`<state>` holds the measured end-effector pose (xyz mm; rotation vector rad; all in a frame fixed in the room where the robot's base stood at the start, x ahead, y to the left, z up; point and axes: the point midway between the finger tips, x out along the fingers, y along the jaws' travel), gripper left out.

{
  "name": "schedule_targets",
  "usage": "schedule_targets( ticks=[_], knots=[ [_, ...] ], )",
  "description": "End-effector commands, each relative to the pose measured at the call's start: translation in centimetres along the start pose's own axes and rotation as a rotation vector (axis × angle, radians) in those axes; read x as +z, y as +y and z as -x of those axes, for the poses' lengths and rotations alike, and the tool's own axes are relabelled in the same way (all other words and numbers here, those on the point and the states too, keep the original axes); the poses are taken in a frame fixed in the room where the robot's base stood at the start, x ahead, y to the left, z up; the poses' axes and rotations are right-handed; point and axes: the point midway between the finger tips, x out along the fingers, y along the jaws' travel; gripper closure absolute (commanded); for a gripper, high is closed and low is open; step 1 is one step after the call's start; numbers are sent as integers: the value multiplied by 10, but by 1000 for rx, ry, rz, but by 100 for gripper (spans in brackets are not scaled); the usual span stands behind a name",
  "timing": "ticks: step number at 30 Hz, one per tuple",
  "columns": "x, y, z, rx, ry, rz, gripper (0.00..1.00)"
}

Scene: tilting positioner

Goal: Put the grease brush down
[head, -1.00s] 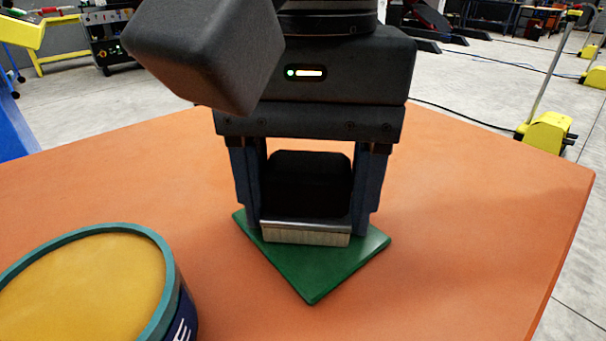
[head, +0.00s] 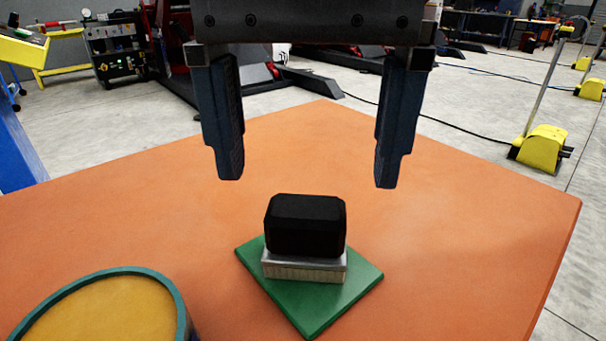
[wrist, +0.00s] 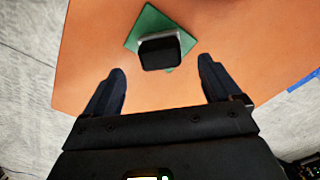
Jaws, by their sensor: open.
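The grease brush (head: 305,226) has a black block handle and a metal band above short pale bristles. It stands upright, bristles down, on a green square pad (head: 345,287) on the orange table. It also shows in the wrist view (wrist: 160,52), on the green pad (wrist: 150,22). My gripper (head: 306,182) is open and empty, with its fingers above the brush and wide apart. In the wrist view my gripper (wrist: 163,82) has the brush ahead of its fingertips, touching neither finger.
A round tub (head: 105,310) with a teal rim and yellow contents stands at the front left of the orange table (head: 450,220). The table to the right of the pad is clear. Yellow floor stands (head: 540,148) are beyond the table's right edge.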

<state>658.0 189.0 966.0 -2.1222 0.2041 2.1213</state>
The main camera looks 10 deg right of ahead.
Motion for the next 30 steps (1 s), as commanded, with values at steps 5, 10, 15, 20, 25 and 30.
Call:
schedule_targets(
  ticks=[5, 10, 15, 20, 25, 30],
  knots=[
    [0, 0, 31, 0, 1, -1, 9],
    [0, 0, 43, -1, 0, 0, 9],
    [0, 0, 45, -1, 0, 0, 9],
    [0, 0, 45, 0, -1, 0, 9],
    [5, -4, 45, -42, -56, -3, 9],
    [24, -16, 52, -203, -260, -23, 9]
  ],
)
